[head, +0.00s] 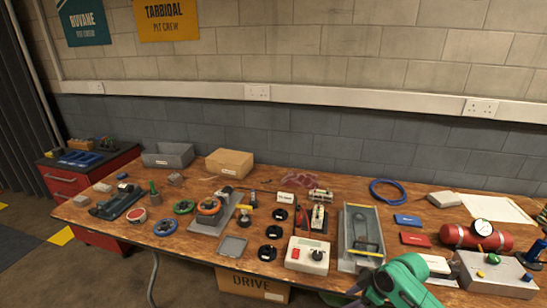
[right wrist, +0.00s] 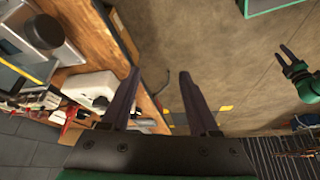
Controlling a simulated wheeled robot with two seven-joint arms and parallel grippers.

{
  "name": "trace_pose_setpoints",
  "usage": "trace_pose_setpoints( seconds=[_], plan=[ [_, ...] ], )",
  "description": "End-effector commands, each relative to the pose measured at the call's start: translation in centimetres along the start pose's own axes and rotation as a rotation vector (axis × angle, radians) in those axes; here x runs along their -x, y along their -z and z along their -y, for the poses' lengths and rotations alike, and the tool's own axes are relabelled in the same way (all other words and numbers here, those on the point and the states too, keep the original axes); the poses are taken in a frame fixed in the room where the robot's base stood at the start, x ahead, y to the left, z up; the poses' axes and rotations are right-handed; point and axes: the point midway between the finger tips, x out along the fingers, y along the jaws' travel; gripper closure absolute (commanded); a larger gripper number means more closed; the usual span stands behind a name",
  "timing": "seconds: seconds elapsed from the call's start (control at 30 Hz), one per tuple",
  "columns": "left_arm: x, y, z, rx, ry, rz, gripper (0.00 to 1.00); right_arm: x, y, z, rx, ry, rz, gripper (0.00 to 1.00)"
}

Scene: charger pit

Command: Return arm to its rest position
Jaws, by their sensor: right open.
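My right arm (head: 405,280), green, comes in at the bottom right of the head view, over the table's front edge. My right gripper (right wrist: 160,72) shows in the right wrist view with its two dark fingers apart and nothing between them. Past the fingers lie the wooden table edge and the floor. My left gripper (right wrist: 291,62) shows small at the right of the right wrist view, dark on a green arm, over the floor. Its two fingers look spread with nothing between them. The left arm is not in the head view.
The wooden table (head: 110,228) is crowded. Near my right arm are a grey tray (head: 345,240), a white box with a red switch (head: 307,256), a red cylinder (head: 470,238) and a metal box (head: 495,276). A drawer box marked DRIVE (head: 250,287) stands under the table.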

Motion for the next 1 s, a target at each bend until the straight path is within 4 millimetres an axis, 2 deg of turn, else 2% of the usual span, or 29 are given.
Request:
trace_pose_setpoints(
  seconds=[0.03, 0.17, 0.27, 0.3, 0.37, 0.4, 0.47, 0.5, 0.57, 0.6, 0.7, 0.8, 0.87, 1.0],
  plan=[
    [0.0, -0.1, 0.0, 0.000, 0.000, 0.001, 0.50, -1.6, -1.6, -0.4, -0.072, -0.023, 0.003, 0.38],
    [0.0, -0.6, -0.1, 0.000, -0.001, 0.008, 0.50, -5.9, -6.6, -1.2, -0.263, -0.109, 0.023, 0.38],
    [0.0, -1.0, -0.2, 0.001, -0.002, 0.015, 0.50, -9.8, -12.4, -0.2, -0.422, -0.180, 0.064, 0.38],
    [0.0, -1.0, -0.2, 0.001, -0.002, 0.016, 0.50, -11.5, -15.2, 0.8, -0.485, -0.209, 0.089, 0.38],
    [0.0, -1.0, -0.2, 0.001, -0.002, 0.016, 0.50, -14.0, -19.6, 3.3, -0.570, -0.248, 0.133, 0.38],
    [0.0, -1.0, -0.2, 0.001, -0.002, 0.016, 0.50, -15.4, -22.4, 5.4, -0.616, -0.269, 0.165, 0.38],
    [0.0, -1.0, -0.2, 0.001, -0.002, 0.015, 0.50, -17.2, -26.4, 9.1, -0.672, -0.291, 0.211, 0.38],
    [0.0, -0.9, -0.1, 0.000, -0.002, 0.015, 0.50, -18.2, -28.7, 11.9, -0.700, -0.298, 0.242, 0.38],
    [0.0, -0.9, -0.1, 0.000, -0.002, 0.015, 0.50, -19.5, -31.8, 16.4, -0.734, -0.298, 0.282, 0.38],
    [0.0, -0.9, -0.1, 0.000, -0.002, 0.015, 0.50, -20.1, -33.4, 19.4, -0.751, -0.294, 0.305, 0.38],
    [0.0, -0.9, -0.1, 0.000, -0.002, 0.015, 0.50, -20.9, -36.0, 25.8, -0.775, -0.270, 0.345, 0.38],
    [0.0, -0.9, -0.1, 0.000, -0.002, 0.015, 0.50, -21.1, -37.1, 29.4, -0.785, -0.251, 0.362, 0.38],
    [0.0, -0.9, -0.1, 0.000, -0.002, 0.015, 0.50, -21.2, -37.3, 30.3, -0.787, -0.246, 0.365, 0.38],
    [0.0, -0.9, -0.1, 0.000, -0.002, 0.014, 0.50, -21.2, -37.4, 30.3, -0.787, -0.246, 0.364, 0.38]
  ],
)
